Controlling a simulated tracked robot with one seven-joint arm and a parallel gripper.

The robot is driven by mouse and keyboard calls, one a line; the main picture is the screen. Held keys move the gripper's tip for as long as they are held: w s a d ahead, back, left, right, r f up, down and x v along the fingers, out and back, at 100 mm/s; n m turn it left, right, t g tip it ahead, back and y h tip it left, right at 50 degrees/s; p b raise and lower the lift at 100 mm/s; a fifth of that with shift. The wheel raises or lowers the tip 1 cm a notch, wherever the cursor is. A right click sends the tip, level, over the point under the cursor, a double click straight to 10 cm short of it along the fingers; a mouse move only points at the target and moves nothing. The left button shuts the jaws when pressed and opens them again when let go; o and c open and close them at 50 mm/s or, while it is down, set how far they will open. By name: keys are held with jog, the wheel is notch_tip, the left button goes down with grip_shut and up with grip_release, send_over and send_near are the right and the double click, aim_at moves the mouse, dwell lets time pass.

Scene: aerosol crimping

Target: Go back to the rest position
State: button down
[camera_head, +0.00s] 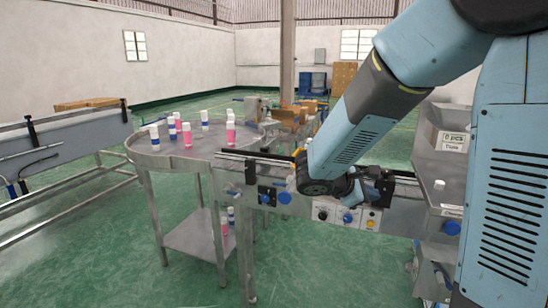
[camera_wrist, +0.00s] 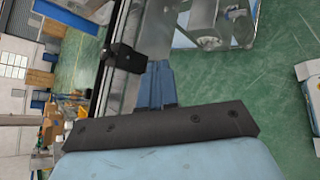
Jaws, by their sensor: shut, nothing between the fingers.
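My gripper (camera_wrist: 157,84) shows in the wrist view as two blue fingers pressed together, with nothing between them. They reach up past a dark bracket, close to a dark rail and clamp in the picture; I cannot tell whether they touch it. In the head view my arm comes down from the upper right and its wrist is over the conveyor (camera_head: 245,158). The fingertips are hard to make out there among the dark parts.
A round steel table (camera_head: 190,158) at the left carries several white, pink and blue cans. Blue knobs and buttons line the conveyor's front (camera_head: 340,214). Green floor (camera_head: 110,245) is clear at lower left.

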jog(key=s+d+r+m+g+y, duration=0.1)
jog(key=s+d+r+m+y, duration=0.1)
jog(key=s+m+y, duration=0.3)
jog(key=s+d+r+m+g, duration=0.1)
jog(key=s+d+m+g, duration=0.15)
jog(key=s, duration=0.45)
jog(key=s+a+r+m+t+y, duration=0.4)
jog(key=s+a+r+m+y, duration=0.1)
jog(key=s+m, duration=0.3)
jog(key=shift+s+a+y, duration=0.5)
jog(key=shift+y, duration=0.1)
